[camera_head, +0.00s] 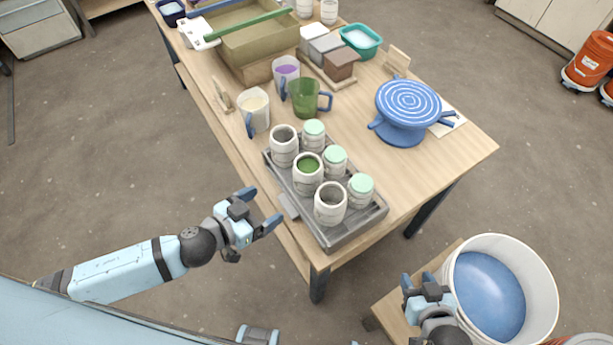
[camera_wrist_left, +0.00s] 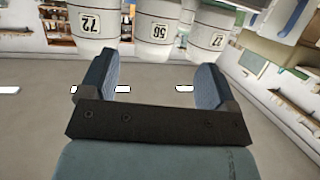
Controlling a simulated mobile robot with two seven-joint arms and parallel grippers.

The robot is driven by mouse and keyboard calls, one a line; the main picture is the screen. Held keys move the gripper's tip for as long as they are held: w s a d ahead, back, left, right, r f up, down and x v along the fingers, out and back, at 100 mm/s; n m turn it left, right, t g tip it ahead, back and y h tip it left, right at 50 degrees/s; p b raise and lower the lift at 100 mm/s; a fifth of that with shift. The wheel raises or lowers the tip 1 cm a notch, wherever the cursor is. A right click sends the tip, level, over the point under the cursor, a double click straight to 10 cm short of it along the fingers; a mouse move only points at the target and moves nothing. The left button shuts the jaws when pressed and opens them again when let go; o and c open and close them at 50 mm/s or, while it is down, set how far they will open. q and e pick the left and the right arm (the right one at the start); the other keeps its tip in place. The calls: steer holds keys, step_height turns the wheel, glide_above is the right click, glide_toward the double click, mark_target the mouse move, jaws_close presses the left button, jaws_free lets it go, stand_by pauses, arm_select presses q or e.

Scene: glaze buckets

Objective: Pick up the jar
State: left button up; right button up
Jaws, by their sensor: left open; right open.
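Several white jars stand in a grey tray (camera_head: 345,236) near the table's front corner. Three look open: an empty-looking one (camera_head: 284,147), one with green inside (camera_head: 308,176) and one with a greyish inside (camera_head: 330,207). Others have pale green lids (camera_head: 314,135). I cannot tell which one is the task's jar. My left gripper (camera_head: 260,210) is open and empty, left of the tray and apart from it. In the left wrist view jars with number labels (camera_wrist_left: 160,32) show beyond my open fingers (camera_wrist_left: 150,85). My right gripper (camera_head: 427,283) is open at the lower right, away from the tray.
Mugs (camera_head: 254,112), a green jug (camera_head: 303,100) and a blue turntable (camera_head: 405,122) stand behind the tray on the table (camera_head: 430,180). A wooden box (camera_head: 245,50) is farther back. A large white bucket (camera_head: 535,270) with blue inside is beside my right gripper.

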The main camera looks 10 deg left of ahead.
mark_target(297, 185)
arm_select(q)
steer(key=x, duration=0.3)
steer(key=p+x, duration=0.1)
steer(key=x, duration=0.3)
steer(key=shift+w+d+r, duration=0.1)
steer(key=shift+d+r, duration=0.05)
steer(key=shift+r, duration=0.05)
steer(key=shift+w+d+f, duration=0.15)
steer(key=shift+w+d, duration=0.05)
steer(key=shift+w, duration=0.05)
steer(key=shift+w+d+p, duration=0.3)
steer(key=shift+w+p, duration=0.15)
steer(key=shift+p, duration=0.05)
steer(key=p+x, duration=0.1)
steer(key=x, duration=0.2)
steer(key=shift+w+d, duration=0.25)
steer(key=shift+w+d+f, duration=0.2)
steer(key=shift+w, duration=0.15)
arm_select(e)
steer(key=r, duration=0.2)
steer(key=shift+s+d+r, duration=0.3)
steer(key=shift+r, duration=0.1)
arm_select(q)
steer(key=c, duration=0.4)
steer(key=shift+r, duration=0.1)
steer(key=c, duration=0.6)
